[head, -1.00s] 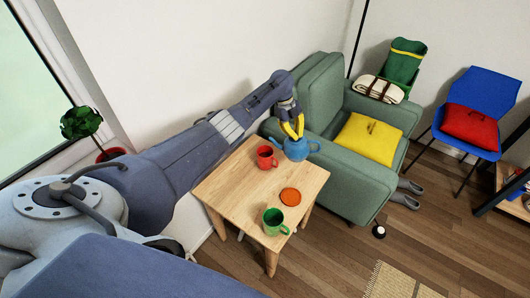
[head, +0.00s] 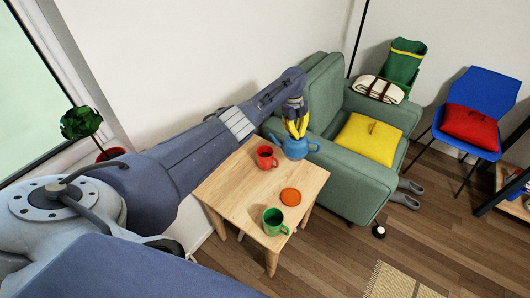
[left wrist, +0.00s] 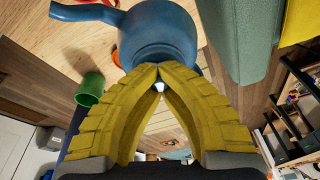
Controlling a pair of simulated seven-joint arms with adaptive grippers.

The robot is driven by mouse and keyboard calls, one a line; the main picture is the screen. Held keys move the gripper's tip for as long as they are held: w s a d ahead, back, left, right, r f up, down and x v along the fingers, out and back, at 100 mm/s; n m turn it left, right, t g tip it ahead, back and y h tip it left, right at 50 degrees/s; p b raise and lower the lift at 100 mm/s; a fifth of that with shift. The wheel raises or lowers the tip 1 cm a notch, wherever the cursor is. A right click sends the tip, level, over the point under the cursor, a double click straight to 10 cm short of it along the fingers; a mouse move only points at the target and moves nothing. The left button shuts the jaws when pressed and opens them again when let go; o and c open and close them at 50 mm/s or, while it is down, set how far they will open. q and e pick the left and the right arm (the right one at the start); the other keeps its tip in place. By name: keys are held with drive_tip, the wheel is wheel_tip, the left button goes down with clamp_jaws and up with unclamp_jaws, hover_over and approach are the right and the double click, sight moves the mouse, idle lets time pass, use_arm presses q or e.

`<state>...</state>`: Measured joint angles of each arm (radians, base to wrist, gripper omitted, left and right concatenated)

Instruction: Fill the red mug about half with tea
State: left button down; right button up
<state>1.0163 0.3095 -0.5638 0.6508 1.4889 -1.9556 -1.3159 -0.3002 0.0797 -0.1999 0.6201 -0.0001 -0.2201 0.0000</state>
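The blue teapot (head: 295,149) is at the table's back right edge, beside the armchair; I cannot tell whether it rests on the table. Its spout points left toward the red mug (head: 265,157), which stands upright; its contents are not clear. My left gripper (head: 297,134) is above the teapot with its yellow fingers at the pot's top. In the left wrist view the fingertips (left wrist: 159,70) come together against the teapot (left wrist: 160,35) and hide the part between them. My right gripper is not in view.
A green mug (head: 273,222) and an orange coaster (head: 290,196) are on the wooden table (head: 238,190). The green mug also shows in the left wrist view (left wrist: 90,89). The green armchair (head: 345,175) stands close on the right. The table's left part is clear.

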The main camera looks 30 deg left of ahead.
use_arm(q)
drive_tip(key=shift+d+v, duration=0.15)
drive_tip(key=shift+v, duration=0.7)
drive_tip(key=shift+d+v, duration=0.2)
drive_tip(key=shift+v, duration=0.6)
drive_tip(key=shift+s, duration=0.15)
